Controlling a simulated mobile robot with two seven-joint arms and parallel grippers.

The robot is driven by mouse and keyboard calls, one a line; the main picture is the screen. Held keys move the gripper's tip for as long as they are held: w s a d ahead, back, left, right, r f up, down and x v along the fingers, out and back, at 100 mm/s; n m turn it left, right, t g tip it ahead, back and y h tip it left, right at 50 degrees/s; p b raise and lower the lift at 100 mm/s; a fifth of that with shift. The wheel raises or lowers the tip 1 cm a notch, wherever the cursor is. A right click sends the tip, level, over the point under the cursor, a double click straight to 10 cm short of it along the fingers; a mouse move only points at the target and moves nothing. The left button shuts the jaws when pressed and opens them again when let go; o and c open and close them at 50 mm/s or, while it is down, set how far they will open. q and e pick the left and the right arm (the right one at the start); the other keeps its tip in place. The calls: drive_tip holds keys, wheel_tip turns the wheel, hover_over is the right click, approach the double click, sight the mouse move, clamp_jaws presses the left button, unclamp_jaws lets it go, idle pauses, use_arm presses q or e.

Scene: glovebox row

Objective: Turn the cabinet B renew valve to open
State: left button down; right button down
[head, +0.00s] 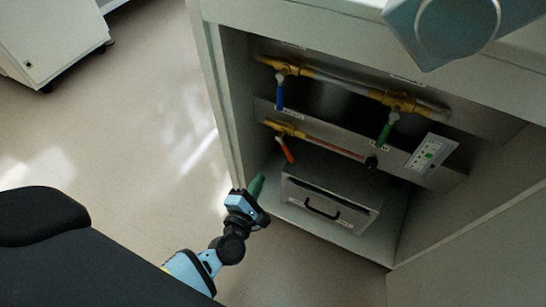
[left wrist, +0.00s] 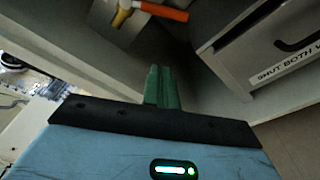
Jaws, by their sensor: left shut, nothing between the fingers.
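Inside the open cabinet, three valves show in the head view: a blue-handled one (head: 280,95) at upper left, a green-handled one (head: 386,132) at right, and an orange-handled one (head: 287,152) at lower left. The blue and green handles hang down from brass bodies; the orange one slants down to the right. Their labels are too small to read, so I cannot tell which is renew. My left gripper (head: 257,184) is shut and empty at the cabinet's lower left opening, below and apart from the orange handle. Its green fingers (left wrist: 162,86) and the orange handle (left wrist: 160,10) show in the left wrist view.
A grey box with a black handle (head: 321,210) stands on the cabinet floor, right of my left gripper. The cabinet's left side wall (head: 219,100) is close to the gripper. A control panel (head: 432,153) is at right. Floor (head: 130,130) at left is clear.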

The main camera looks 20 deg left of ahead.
sight(285, 149)
use_arm(q)
drive_tip(key=w+b, duration=0.3)
drive_tip(key=w, duration=0.7)
drive_tip(key=d, duration=0.1)
drive_tip(key=s+d+r+p, duration=0.1)
drive_tip(key=shift+s+d+r+p, duration=0.1)
drive_tip(key=shift+s+d+p, duration=0.05)
drive_tip(key=shift+d+p, duration=0.15)
drive_tip(key=shift+d+n, duration=0.15)
drive_tip(key=shift+n, duration=0.15)
drive_tip(key=shift+d, duration=0.15)
